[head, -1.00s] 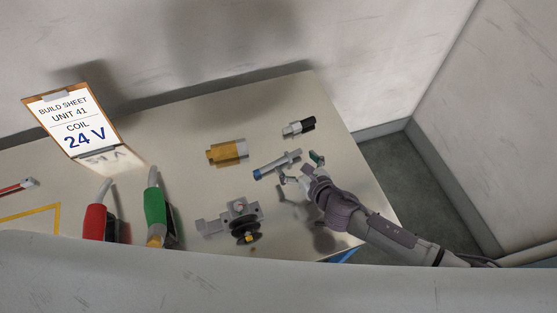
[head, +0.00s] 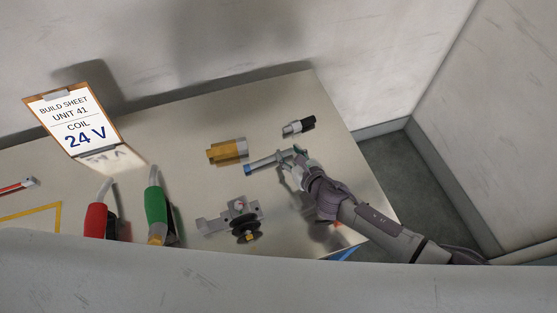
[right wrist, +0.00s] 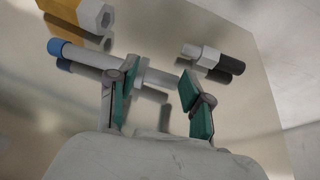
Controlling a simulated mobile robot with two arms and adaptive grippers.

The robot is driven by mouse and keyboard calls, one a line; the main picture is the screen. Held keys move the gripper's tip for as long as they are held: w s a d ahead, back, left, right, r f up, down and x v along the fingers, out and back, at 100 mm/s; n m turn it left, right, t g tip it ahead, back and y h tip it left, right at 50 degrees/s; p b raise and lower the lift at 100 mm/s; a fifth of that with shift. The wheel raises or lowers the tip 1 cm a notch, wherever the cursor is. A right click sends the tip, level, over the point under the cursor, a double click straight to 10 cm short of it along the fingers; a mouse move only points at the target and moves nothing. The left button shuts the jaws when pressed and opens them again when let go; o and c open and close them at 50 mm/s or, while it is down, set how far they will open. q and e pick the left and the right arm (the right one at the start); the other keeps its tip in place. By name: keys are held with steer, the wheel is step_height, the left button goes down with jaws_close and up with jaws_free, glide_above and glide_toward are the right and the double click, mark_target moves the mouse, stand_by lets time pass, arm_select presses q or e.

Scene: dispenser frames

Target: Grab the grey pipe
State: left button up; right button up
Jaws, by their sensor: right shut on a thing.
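The grey pipe (head: 265,162) has a blue end and lies at a slant over the right part of the bench. In the right wrist view the pipe (right wrist: 92,57) runs from its blue end at upper left to between my fingers. My right gripper (head: 294,162) is at the pipe's right end, and its green-padded fingers (right wrist: 158,84) are shut on it. The far end of the pipe is partly hidden by the fingers. Whether the pipe is clear of the bench is hard to tell. My left gripper is not in view.
A grey valve block (head: 240,208) is in front. Red (head: 95,221) and green (head: 156,205) handles and a build sheet (head: 72,122) are left.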

steer(key=shift+f, duration=0.15)
steer(key=shift+c, duration=0.5)
